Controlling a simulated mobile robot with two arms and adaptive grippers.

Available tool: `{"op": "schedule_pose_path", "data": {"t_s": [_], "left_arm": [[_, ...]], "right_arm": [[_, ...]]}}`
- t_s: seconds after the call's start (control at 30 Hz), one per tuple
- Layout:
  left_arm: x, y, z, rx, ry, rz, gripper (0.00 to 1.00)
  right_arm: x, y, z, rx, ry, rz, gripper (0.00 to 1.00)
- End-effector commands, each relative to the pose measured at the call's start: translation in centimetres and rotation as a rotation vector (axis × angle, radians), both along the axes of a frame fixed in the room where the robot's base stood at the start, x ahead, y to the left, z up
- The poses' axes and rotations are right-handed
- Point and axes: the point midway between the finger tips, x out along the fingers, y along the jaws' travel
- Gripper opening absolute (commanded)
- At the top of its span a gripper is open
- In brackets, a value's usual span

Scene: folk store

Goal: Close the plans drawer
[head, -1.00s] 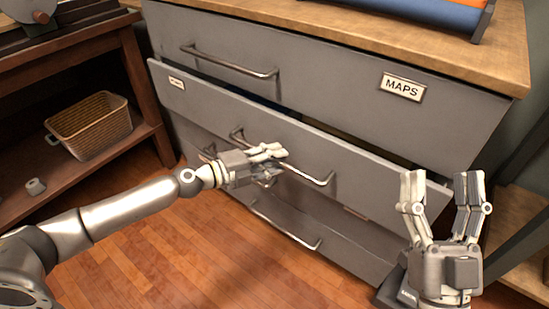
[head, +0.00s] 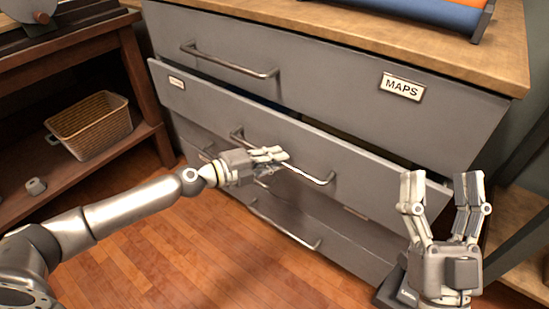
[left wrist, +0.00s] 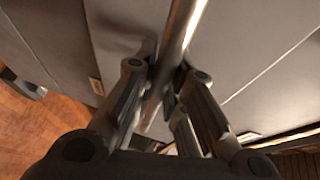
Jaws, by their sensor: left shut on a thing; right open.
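A grey metal cabinet stands ahead with several stacked drawers. The second drawer from the top (head: 215,108) is pulled out part way, with its front standing forward of the others and a dark gap above it. Its small label at the left is too small to read. My left gripper (head: 272,157) is shut on the bar handle (head: 318,178) of this drawer. In the left wrist view the handle bar (left wrist: 178,45) runs between the fingers. My right gripper (head: 442,190) is open and empty in front of the cabinet's right side.
The top drawer, labelled MAPS (head: 402,86), is shut under a wooden top (head: 340,27). A wooden shelf (head: 85,173) with a wicker basket (head: 90,125) stands at left. A lower drawer handle (head: 285,226) shows below. The wooden floor (head: 180,265) in front is clear.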

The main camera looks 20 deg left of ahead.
Motion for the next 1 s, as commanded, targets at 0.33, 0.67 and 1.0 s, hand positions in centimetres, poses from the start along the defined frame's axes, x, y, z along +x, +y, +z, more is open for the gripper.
{"op": "schedule_pose_path", "data": {"t_s": [0.33,0.67,1.0], "left_arm": [[3.1,-1.0,0.1,-0.001,0.0,0.003,0.0],[3.9,-1.3,0.0,0.001,-0.003,0.004,0.0],[3.9,-1.3,0.1,0.0,-0.002,0.004,0.35]], "right_arm": [[2.5,0.0,-4.0,-0.077,0.262,-0.015,0.63],[2.9,0.0,-5.6,-0.096,0.334,-0.018,0.63],[2.9,-0.1,-5.5,-0.095,0.333,-0.019,0.63]]}}
